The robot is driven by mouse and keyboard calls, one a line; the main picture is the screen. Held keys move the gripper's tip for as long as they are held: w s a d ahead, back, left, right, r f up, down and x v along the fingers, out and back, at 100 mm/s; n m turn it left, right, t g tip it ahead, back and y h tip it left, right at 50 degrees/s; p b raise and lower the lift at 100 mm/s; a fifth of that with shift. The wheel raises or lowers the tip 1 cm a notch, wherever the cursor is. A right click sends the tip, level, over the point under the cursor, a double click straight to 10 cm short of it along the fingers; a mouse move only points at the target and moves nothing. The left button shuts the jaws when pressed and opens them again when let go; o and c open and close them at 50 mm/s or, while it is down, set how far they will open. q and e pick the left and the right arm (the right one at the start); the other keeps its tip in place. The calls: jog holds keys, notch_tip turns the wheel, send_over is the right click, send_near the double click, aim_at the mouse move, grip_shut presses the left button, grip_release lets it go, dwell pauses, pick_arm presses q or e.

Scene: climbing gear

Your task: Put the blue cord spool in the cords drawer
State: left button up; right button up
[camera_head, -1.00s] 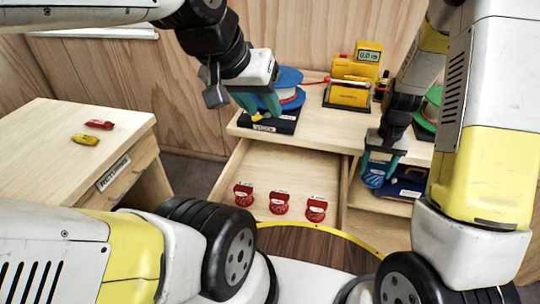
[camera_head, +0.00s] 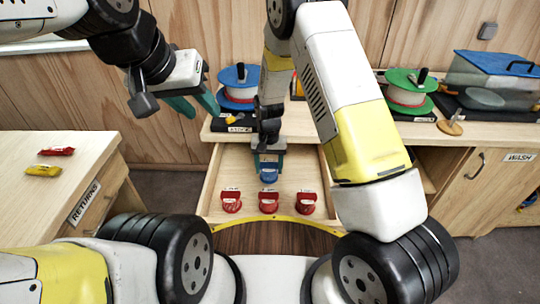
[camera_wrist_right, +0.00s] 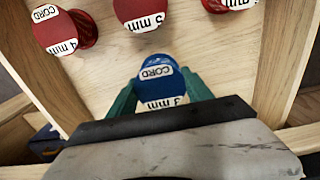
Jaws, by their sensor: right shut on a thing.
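The blue cord spool (camera_head: 268,174) is between the teal fingers of my right gripper (camera_head: 268,160), which is shut on it. It is over the open drawer (camera_head: 215,186), behind the row of red cord spools. In the right wrist view the blue spool (camera_wrist_right: 160,80) shows a white CORD label, with the fingers on both sides; whether it touches the drawer floor I cannot tell. Red cord spools (camera_head: 231,201) (camera_head: 268,201) (camera_head: 306,203) stand in a row at the drawer's front. My left gripper (camera_head: 197,105) is open and empty, above and left of the drawer.
The returns table (camera_head: 95,165) at left holds a red item (camera_head: 56,151) and a yellow item (camera_head: 43,170). On the counter stand a blue-flanged reel (camera_head: 238,85), a green-flanged reel (camera_head: 409,90) and a blue-lidded bin (camera_head: 490,80). Drawer floor beside the right gripper is clear.

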aim_at(269, 174)
jog(key=shift+d+f, duration=0.1)
jog(key=shift+f, duration=1.65)
jog(key=shift+f, duration=0.1)
jog(key=o, duration=1.4)
jog(key=shift+o, duration=0.2)
